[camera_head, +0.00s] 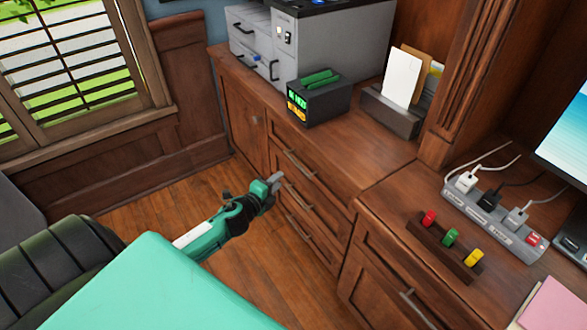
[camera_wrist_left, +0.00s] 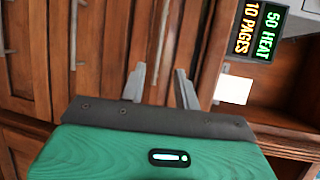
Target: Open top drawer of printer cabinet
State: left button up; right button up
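The wooden printer cabinet (camera_head: 330,180) stands under the printer, with several drawers stacked in its front. Its top drawer has a metal bar handle (camera_head: 300,164); another bar handle (camera_head: 298,194) is on the drawer below. The drawers look shut. My left gripper (camera_head: 275,181) is in front of the cabinet, close to these handles. In the left wrist view its two grey fingers (camera_wrist_left: 160,88) are apart, with nothing between them. The top handle also shows there (camera_wrist_left: 161,35), beyond the fingertips and roughly in line with the gap; contact is not visible. My right gripper is not in view.
A grey printer (camera_head: 325,45), a black box with a lit display (camera_head: 318,100) and a card holder (camera_head: 390,112) stand on the cabinet. The desk at right holds a power strip (camera_head: 492,222) and a rack with coloured pieces (camera_head: 445,245). The wooden floor before the drawers is clear.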

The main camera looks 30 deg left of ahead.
pick_arm(q)
jog(key=w+f, duration=0.2)
jog(key=w, duration=0.8)
jog(key=shift+b, duration=0.35)
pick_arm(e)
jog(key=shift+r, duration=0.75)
pick_arm(q)
jog(key=shift+w, duration=0.1)
grip_shut()
